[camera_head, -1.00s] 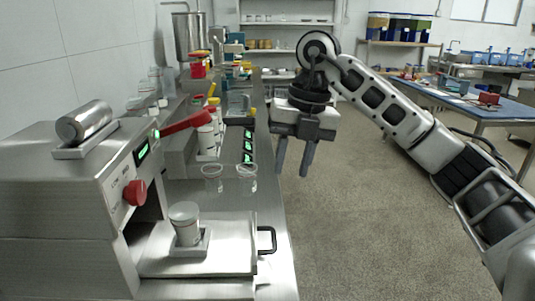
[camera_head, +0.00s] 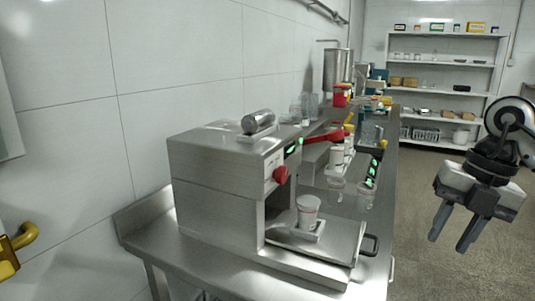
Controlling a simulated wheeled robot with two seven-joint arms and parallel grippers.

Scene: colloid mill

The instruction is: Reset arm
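The colloid mill (camera_head: 215,185) is a brushed-metal box on the steel bench (camera_head: 160,245), with a red knob (camera_head: 281,174), a red lever (camera_head: 322,137) and a metal cylinder (camera_head: 258,122) on top. A white lidded container (camera_head: 308,212) stands upright on its front tray. My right gripper (camera_head: 453,232) hangs over the floor to the right of the bench, apart from everything. Its two fingers are spread and nothing is between them. My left gripper is not in view.
Two clear beakers (camera_head: 336,189) stand on the bench behind the mill's tray. Other machines and a steel tank (camera_head: 337,70) line the bench farther back. Shelves (camera_head: 445,64) stand at the back wall. The floor (camera_head: 420,185) right of the bench is clear.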

